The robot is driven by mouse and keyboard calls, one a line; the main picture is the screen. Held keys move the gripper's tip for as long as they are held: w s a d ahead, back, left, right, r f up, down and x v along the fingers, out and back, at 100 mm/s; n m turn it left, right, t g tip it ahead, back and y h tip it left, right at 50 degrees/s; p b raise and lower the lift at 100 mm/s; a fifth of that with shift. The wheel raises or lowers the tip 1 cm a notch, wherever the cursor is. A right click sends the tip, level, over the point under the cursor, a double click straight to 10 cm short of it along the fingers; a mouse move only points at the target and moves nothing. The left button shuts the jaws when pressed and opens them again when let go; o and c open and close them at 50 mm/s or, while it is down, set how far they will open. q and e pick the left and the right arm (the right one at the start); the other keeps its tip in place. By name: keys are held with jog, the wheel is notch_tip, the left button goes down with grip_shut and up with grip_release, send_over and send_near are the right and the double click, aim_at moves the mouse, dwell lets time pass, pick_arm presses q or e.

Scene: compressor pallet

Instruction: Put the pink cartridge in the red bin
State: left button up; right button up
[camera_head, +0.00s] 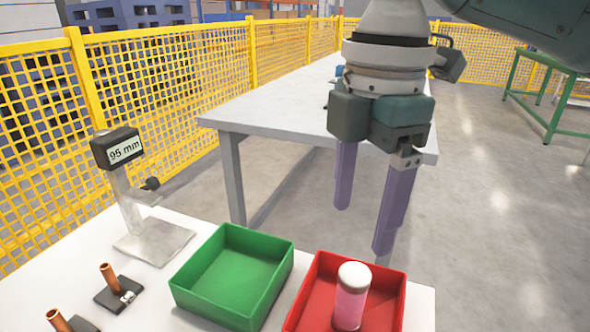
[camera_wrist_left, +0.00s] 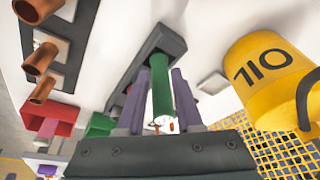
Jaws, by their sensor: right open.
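The pink cartridge (camera_head: 350,307), with a white rounded cap, stands roughly upright inside the red bin (camera_head: 393,284) at the bottom of the head view. Its lower end is cut off by the frame's edge. My right gripper (camera_head: 363,228) has two purple fingers spread apart with nothing between them, and hangs above and beyond the red bin. My left gripper (camera_wrist_left: 158,125) shows only in the left wrist view. Its purple fingers stand on either side of a green cylinder (camera_wrist_left: 161,88) by a dark holder (camera_wrist_left: 163,42); whether they grip it is unclear.
An empty green bin (camera_head: 233,274) stands left of the red bin. A gauge reading 95 mm (camera_head: 120,149) and copper tubes (camera_head: 109,277) stand further left. A grey table (camera_head: 285,110) lies behind. A yellow oil can (camera_wrist_left: 270,75) is in the left wrist view.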

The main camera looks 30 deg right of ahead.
jog(key=s+a+f+m+t+y, duration=0.25)
jog(key=s+a+f+m, duration=0.35)
jog(key=a, duration=0.4)
jog(key=s+d+f+m+h, duration=0.2)
jog(key=s+d+f+m, duration=0.1)
jog(key=s+d+m, duration=0.4)
jog(key=s+m+t, duration=0.1)
jog(key=s+m, duration=0.1)
jog(key=shift+s+d, duration=0.4)
jog(key=shift+r+h, duration=0.1)
jog(key=shift+h, duration=0.15)
